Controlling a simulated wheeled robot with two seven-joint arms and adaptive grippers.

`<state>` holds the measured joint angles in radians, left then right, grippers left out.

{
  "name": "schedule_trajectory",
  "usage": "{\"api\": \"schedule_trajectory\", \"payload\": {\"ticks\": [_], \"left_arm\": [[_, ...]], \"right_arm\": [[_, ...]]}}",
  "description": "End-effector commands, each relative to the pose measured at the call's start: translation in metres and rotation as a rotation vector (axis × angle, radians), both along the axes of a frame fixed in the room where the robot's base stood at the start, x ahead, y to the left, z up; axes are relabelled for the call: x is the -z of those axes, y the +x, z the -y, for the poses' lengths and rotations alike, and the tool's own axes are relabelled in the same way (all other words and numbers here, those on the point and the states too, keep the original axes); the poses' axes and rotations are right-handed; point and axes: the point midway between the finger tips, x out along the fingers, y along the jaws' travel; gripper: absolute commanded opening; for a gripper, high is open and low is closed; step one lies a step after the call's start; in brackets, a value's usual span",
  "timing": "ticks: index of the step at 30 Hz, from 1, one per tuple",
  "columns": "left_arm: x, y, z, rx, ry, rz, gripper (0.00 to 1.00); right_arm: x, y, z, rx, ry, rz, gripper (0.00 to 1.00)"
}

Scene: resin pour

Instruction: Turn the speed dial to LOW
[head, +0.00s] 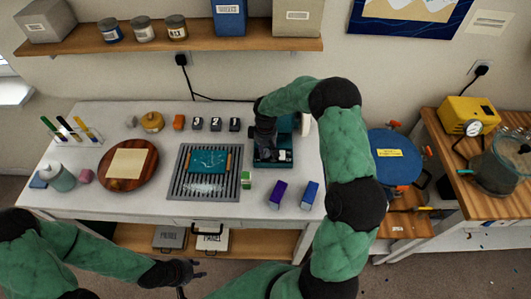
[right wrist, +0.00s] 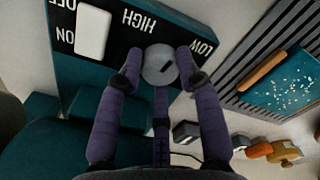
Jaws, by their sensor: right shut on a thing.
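The teal machine (head: 285,155) with a black panel stands at the back right of the white table. In the right wrist view, its panel (right wrist: 118,52) bears the labels OFF, ON, HIGH and LOW. In the head view, my right gripper (head: 264,150) hides the dial. My left gripper (head: 196,281) is open and empty, in front of the table and low.
A slotted grey mat (head: 178,190) with a teal board lies left of the machine. Purple and blue boxes (head: 278,194) stand in front of it. A round wooden board (head: 108,180) is further left. A white rocker switch (right wrist: 93,30) is beside the dial.

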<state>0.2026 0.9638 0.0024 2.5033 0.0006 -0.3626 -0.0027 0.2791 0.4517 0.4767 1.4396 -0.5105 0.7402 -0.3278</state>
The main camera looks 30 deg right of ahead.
Motion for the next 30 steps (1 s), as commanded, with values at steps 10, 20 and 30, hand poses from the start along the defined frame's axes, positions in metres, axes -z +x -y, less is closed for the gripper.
{"api": "schedule_trajectory", "payload": {"ticks": [10,20,30], "left_arm": [[0.021,0.0,0.0,0.0,0.0,0.0,0.4],[0.03,0.0,0.0,0.0,0.0,0.0,0.4],[0.032,0.0,0.0,0.0,0.0,0.0,0.4]], "right_arm": [[0.002,0.0,0.0,0.293,0.0,0.0,0.03],[0.001,0.0,0.0,0.461,0.0,-0.001,0.03],[0.001,0.0,0.0,0.51,0.0,-0.001,0.03]]}}
